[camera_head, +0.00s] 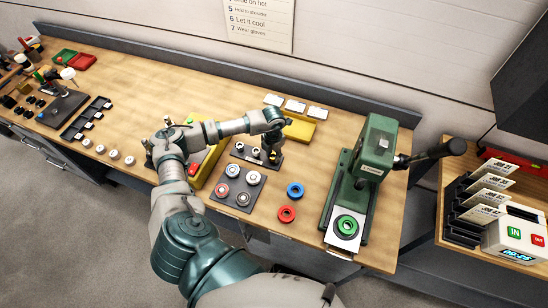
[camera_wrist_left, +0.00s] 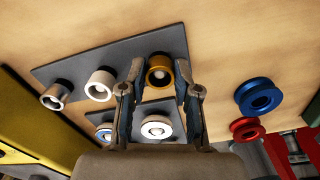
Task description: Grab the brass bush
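The brass bush (camera_wrist_left: 158,72) stands on a dark plate (camera_wrist_left: 165,42) in the left wrist view, at the end of a row beside a white bush (camera_wrist_left: 100,85) and a metallic bush (camera_wrist_left: 56,96). My left gripper (camera_wrist_left: 159,88) is open, with one finger on each side of the brass bush. Whether the fingers touch it I cannot tell. In the head view my left gripper (camera_head: 273,148) is over the right end of the small bush plate (camera_head: 239,156) and largely hides the brass bush. My right gripper is in neither view.
A lower dark plate (camera_head: 233,202) with several round parts lies in front. A blue ring (camera_head: 295,190) and a red ring (camera_head: 287,213) lie to its right. A green press (camera_head: 372,155) stands further right. A yellow bin (camera_head: 299,130) is behind the gripper.

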